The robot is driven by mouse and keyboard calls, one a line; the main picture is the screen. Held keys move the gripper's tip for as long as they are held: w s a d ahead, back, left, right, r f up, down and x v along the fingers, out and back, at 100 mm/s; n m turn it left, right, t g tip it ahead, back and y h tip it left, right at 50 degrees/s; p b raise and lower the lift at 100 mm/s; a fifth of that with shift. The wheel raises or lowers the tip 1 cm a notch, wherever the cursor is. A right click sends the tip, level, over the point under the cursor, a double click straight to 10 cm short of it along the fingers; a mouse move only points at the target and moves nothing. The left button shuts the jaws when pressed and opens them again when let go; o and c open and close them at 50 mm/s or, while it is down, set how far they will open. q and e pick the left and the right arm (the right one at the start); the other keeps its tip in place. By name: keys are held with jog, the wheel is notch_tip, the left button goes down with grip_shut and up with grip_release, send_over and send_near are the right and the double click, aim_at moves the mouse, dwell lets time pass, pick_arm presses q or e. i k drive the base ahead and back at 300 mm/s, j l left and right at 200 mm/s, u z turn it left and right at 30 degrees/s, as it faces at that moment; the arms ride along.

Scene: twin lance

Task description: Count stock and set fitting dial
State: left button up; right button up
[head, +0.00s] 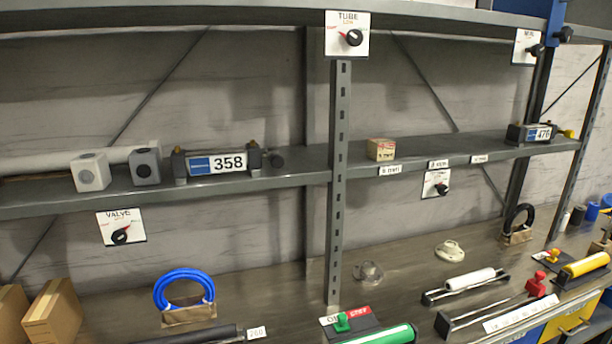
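Several white dial plates with black knobs show in the head view. The TUBE dial (354,38) is at top centre, the VALVE dial (120,236) below the shelf at left. One at top right (536,50) and a small one below the middle shelf (441,189) have labels too small to read surely; I cannot tell which is the fitting dial. On the shelf are a light grey block (91,172), a dark grey block (145,167), and counters reading 358 (218,164) and apparently 476 (537,133). Neither gripper is in view.
A small wooden block (381,149) sits on the middle shelf (290,181). On the bench are cardboard boxes (54,312), a blue coil (184,290), a green cylinder (384,335), a white roller (470,279) and a yellow cylinder (586,264). The upright post (339,190) divides the shelving.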

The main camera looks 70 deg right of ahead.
aim_at(442, 189)
jog(key=z, duration=2.85)
